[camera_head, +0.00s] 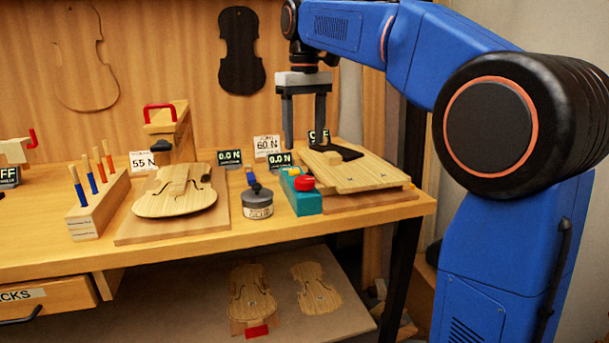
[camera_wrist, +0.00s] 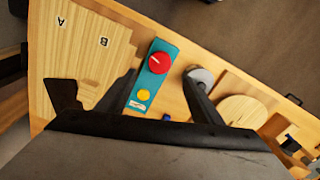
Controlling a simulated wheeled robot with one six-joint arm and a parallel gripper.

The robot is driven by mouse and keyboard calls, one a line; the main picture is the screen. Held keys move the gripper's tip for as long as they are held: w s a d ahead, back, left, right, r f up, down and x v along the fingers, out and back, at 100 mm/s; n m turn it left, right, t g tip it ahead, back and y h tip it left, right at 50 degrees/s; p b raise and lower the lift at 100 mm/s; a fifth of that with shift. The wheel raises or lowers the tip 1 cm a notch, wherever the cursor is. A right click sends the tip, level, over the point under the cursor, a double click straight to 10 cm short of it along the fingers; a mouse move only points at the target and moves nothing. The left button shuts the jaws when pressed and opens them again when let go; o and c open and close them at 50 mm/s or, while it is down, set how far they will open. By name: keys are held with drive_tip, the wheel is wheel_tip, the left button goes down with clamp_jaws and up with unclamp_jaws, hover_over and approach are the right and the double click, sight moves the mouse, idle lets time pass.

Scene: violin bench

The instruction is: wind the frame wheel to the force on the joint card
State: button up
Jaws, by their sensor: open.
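Two force cards stand at the back of the bench: one reads 60 N (camera_head: 267,146), the other 55 N (camera_head: 142,161). I cannot tell which is the joint card. Two small displays, one at the back (camera_head: 229,157) and one lower right (camera_head: 280,160), read 0.0 N. A teal box (camera_head: 304,201) carries a red knob (camera_head: 304,183); the knob also shows from above in the wrist view (camera_wrist: 159,63), with a yellow button (camera_wrist: 144,95). I cannot tell whether this knob is the frame wheel. My gripper (camera_head: 304,138) is open and empty above the bench's back right, fingers downward.
Right of the teal box lie pale boards (camera_head: 350,172) with a dark piece on top. A grey round pot (camera_head: 257,203) stands left of it. Further left are a violin body (camera_head: 175,192), a wooden frame with a red handle (camera_head: 160,107) and a tool rack (camera_head: 98,205).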

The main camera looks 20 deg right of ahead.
sight(304, 179)
wheel_tip(304, 179, down, 11)
drive_tip(key=shift+r, duration=0.1)
idle(0.3)
drive_tip(key=shift+c, duration=0.7)
drive_tip(key=c, duration=0.9)
